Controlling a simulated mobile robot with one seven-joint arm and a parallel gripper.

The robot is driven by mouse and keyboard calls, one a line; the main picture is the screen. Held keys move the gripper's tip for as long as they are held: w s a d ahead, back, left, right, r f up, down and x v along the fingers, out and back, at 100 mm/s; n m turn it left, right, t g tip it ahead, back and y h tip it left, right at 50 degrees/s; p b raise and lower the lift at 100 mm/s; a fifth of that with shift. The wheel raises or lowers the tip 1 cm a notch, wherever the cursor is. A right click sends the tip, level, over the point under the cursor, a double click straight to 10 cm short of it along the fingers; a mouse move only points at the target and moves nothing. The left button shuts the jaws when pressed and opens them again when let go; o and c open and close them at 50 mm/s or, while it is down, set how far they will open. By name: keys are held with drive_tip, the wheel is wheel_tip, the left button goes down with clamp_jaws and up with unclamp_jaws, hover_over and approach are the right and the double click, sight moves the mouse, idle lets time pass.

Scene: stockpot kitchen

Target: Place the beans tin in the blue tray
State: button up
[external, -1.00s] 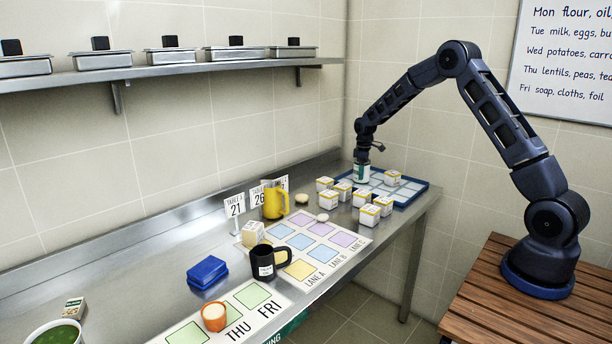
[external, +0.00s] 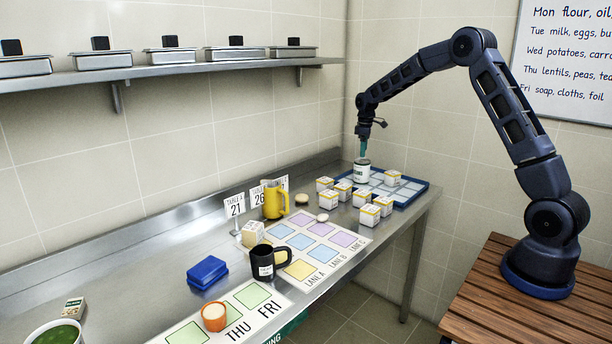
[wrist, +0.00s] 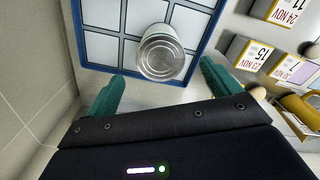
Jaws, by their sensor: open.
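The beans tin (external: 362,171) stands upright in the back left part of the blue tray (external: 416,198), at the far end of the counter. In the wrist view the tin's round metal top (wrist: 161,57) shows inside the tray's blue rim (wrist: 84,60). My gripper (external: 363,152) is above the tin, with its green fingers pointing down. The wrist view shows the two fingers of my gripper (wrist: 158,84) wide apart, with the tin beyond them and nothing held. The tin's label is too small to read for certain.
Several white date boxes (external: 361,197) stand beside the tray, and one box (external: 393,178) sits in it. A yellow jug (external: 274,203), number cards (external: 234,206), a black mug (external: 263,264) and a lane mat (external: 345,257) lie nearer. The wall is close behind.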

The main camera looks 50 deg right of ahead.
drive_tip(key=shift+r, duration=0.7)
drive_tip(key=s+a+r+m+t, duration=0.1)
drive_tip(key=s+a+r, duration=0.5)
drive_tip(key=s+r, duration=0.45)
drive_tip(key=s+a+r+m+t, duration=0.1)
drive_tip(key=s+a+r, duration=0.6)
drive_tip(key=s+r, duration=0.3)
drive_tip(key=s+a+f+m+t, duration=0.1)
drive_tip(key=s+a, duration=0.1)
drive_tip(key=s, duration=0.8)
drive_tip(key=s+a+f+m, duration=0.1)
drive_tip(key=s+a, duration=0.2)
drive_tip(key=s, duration=0.8)
drive_tip(key=s+a+f+m+t, duration=0.1)
drive_tip(key=s+a, duration=0.1)
drive_tip(key=s, duration=0.8)
drive_tip(key=shift+s+a+t, duration=0.2)
drive_tip(key=shift+a+t, duration=0.1)
drive_tip(key=shift+a, duration=0.05)
